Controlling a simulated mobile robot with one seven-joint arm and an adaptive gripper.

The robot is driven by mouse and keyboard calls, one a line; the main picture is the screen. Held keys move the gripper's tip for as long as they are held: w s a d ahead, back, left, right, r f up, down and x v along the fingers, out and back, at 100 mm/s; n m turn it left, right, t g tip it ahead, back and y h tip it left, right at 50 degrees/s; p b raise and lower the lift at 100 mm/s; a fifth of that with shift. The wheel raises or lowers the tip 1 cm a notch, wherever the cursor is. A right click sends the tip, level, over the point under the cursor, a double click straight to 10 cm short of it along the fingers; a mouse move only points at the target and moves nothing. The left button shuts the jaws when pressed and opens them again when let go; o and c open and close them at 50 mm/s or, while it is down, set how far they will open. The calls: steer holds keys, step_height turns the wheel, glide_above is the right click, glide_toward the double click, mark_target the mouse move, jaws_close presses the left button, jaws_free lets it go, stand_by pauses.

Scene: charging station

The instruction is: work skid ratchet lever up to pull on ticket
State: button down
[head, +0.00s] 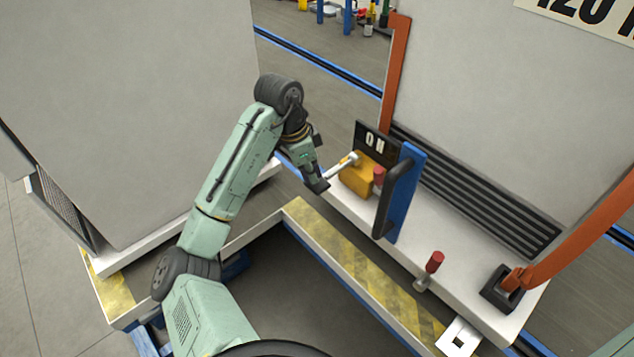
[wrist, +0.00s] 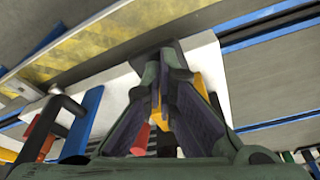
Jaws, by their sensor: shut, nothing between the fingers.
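A yellow block (head: 357,178) stands on the white skid top, with a black plate marked "ON" (head: 366,136) behind it. A silver lever (head: 342,165) slopes from the block down-left toward my gripper (head: 319,185). The fingertips are beside the lever's low end; whether they touch it is unclear. In the wrist view the fingers of my gripper (wrist: 166,78) are closed together with nothing between them, and they partly hide the yellow block (wrist: 187,128). A red knob (head: 379,175) shows at the block's right side.
A blue upright (head: 406,195) with a black handle (head: 384,205) stands right of the block. A second red-gripped lever (head: 434,262) is nearer the front. A large grey cabinet (head: 130,110) stands left, and an orange post (head: 395,60) rises behind the plate.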

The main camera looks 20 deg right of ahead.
steer(key=shift+a+b+x, duration=0.2)
steer(key=shift+b+x, duration=0.25)
steer(key=shift+x, duration=0.3)
steer(key=shift+a+b+x, duration=0.15)
steer(key=shift+b+x, duration=0.25)
steer(key=shift+x, duration=0.35)
steer(key=shift+a+b+x, duration=0.2)
steer(key=shift+b+x, duration=0.25)
steer(key=shift+x, duration=0.3)
steer(key=shift+w+a+r, duration=0.1)
steer(key=shift+a+r, duration=0.05)
steer(key=shift+a, duration=0.2)
steer(key=shift+w+a+r+p, duration=0.15)
steer(key=shift+a+p, duration=0.1)
steer(key=shift+a, duration=0.3)
steer(key=shift+s+a+r+p, duration=0.15)
steer(key=shift+a+p, duration=0.1)
steer(key=shift+a, duration=0.35)
steer(key=shift+w+r, duration=0.1)
glide_toward(308, 184)
steer(key=a+r, duration=0.2)
steer(key=shift+a, duration=0.3)
steer(key=shift+a, duration=0.1)
